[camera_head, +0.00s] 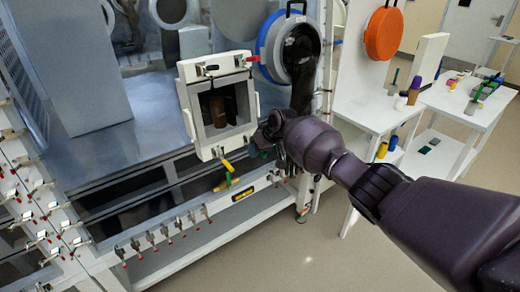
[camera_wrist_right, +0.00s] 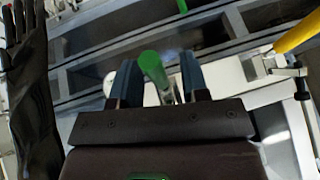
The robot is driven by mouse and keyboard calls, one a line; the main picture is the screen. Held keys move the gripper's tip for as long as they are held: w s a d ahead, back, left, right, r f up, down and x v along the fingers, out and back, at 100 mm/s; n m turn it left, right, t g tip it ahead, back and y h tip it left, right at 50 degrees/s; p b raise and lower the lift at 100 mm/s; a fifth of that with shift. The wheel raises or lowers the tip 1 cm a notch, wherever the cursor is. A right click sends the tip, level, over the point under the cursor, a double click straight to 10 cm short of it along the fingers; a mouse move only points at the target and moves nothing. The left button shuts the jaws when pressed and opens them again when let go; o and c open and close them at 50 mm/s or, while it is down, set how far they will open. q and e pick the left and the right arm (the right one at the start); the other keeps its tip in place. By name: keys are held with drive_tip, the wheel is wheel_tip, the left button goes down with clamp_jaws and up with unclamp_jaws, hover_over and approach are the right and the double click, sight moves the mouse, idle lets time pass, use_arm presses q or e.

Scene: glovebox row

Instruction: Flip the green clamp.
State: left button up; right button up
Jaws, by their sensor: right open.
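A green clamp handle (camera_wrist_right: 153,68) stands between the two fingers of my right gripper (camera_wrist_right: 160,72) in the right wrist view. The fingers are open, with a gap visible at least on the right side of the handle. In the head view my right gripper (camera_head: 264,140) is at the lower right corner of the white framed hatch, and the clamp there is hidden or too small to make out surely. My left gripper is not in view.
A yellow handle (camera_wrist_right: 298,32) is to the right in the wrist view. A black glove (camera_wrist_right: 30,85) hangs at the left. The white framed hatch (camera_head: 187,105) stands beside the blue-ringed port (camera_head: 266,45). White side tables (camera_head: 375,112) stand at the right.

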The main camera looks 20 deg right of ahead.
drive_tip(key=p+v, duration=0.1)
drive_tip(key=v, duration=1)
drive_tip(key=shift+p, duration=0.4)
